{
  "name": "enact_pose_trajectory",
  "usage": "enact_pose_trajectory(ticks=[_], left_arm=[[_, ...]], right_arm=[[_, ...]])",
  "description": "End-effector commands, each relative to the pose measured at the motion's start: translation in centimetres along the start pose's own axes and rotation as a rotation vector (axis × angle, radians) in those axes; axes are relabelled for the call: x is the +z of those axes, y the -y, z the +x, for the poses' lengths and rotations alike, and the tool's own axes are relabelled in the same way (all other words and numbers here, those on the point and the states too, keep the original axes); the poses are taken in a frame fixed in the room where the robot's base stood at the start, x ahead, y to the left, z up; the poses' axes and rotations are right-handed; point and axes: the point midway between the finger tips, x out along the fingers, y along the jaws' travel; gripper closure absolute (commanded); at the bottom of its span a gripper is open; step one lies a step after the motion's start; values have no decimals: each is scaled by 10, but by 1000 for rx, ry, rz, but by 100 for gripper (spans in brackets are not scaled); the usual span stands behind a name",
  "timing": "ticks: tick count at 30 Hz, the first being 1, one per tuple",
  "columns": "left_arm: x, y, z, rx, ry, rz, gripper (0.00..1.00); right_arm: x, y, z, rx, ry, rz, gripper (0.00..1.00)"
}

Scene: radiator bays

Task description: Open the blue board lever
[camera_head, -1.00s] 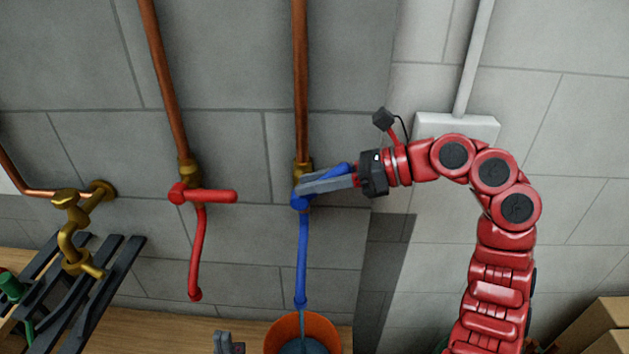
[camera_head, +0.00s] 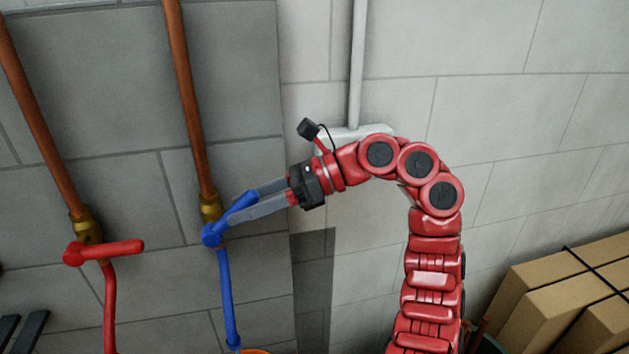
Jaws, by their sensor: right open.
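The blue lever (camera_head: 240,206) sits on the blue valve below a copper pipe with a brass fitting (camera_head: 211,207). Its handle slants up to the right from the valve body. A blue spout (camera_head: 227,300) hangs straight down below it. My right gripper (camera_head: 238,206) comes in from the right with its two grey fingers apart. The fingers lie along the handle, one near its upper side and one below it. I cannot tell whether either finger touches it. My left gripper is not in view.
A red valve with a level red handle (camera_head: 122,247) is at the left, under another copper pipe (camera_head: 38,120). An orange bucket rim (camera_head: 255,351) shows at the bottom edge. Cardboard boxes (camera_head: 550,305) stand at the lower right.

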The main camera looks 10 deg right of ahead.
Motion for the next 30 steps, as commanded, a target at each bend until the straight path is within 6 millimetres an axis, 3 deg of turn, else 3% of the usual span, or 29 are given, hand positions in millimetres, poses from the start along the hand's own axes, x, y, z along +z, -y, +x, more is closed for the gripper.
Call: enact_pose_trajectory(ticks=[4,9,18,30], left_arm=[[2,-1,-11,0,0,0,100],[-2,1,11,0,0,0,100],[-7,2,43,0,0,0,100],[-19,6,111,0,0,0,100]], right_arm=[[-1,1,-42,-4,5,-1,41],[6,-1,-82,-4,0,-2,41],[6,-2,-106,-3,1,-4,41],[7,0,-126,0,2,1,41]])
